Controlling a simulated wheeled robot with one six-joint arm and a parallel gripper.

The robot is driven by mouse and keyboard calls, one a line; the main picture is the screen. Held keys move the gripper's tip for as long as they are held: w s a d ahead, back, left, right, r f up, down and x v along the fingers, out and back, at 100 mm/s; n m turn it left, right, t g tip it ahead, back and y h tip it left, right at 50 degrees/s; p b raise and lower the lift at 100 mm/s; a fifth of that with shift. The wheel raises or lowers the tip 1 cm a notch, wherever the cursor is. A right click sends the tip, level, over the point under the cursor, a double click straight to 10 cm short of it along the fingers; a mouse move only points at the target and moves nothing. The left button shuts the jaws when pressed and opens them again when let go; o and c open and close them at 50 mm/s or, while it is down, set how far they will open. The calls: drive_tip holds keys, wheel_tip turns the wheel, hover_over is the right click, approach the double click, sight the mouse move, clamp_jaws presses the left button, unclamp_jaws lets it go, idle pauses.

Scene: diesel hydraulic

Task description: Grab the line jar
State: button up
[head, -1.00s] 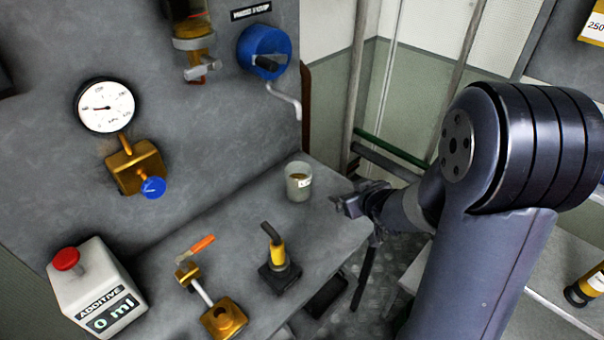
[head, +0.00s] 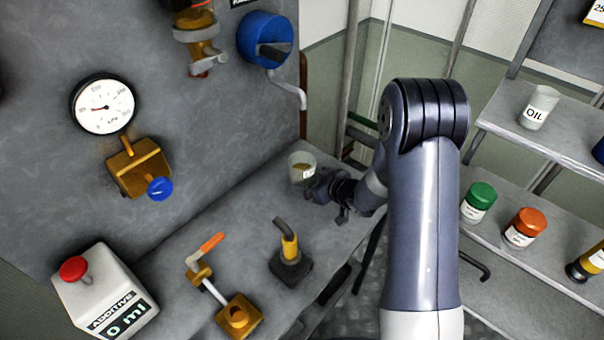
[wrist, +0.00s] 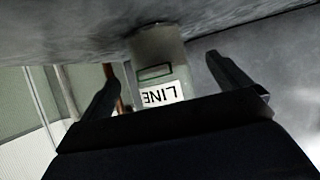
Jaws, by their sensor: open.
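The line jar (head: 301,165) is a pale translucent cup with brownish contents and a small white label. It stands upright on the grey bench at the back, near its right end. In the wrist view the jar (wrist: 158,62) appears upside down, its label reading LINE, between and beyond the two fingers. My gripper (head: 313,186) is at the jar's lower right in the head view and partly overlaps it. In the wrist view my gripper (wrist: 165,75) is open, with a finger on each side of the jar. I cannot tell whether a finger touches it.
The bench (head: 230,240) also holds a yellow-and-black lever (head: 290,258), a brass valve with an orange handle (head: 222,290) and a white additive box (head: 105,298). A blue reel with a crank (head: 265,40) hangs above the jar. Shelves with an oil jar (head: 538,107) stand right.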

drive_tip(key=p+x, duration=0.1)
drive_tip(key=x, duration=0.4)
drive_tip(key=shift+w+r, duration=0.15)
drive_tip(key=shift+r, duration=0.05)
drive_tip(key=c, duration=1.1)
drive_tip(key=shift+c, duration=0.8)
drive_tip(key=shift+r, duration=0.15)
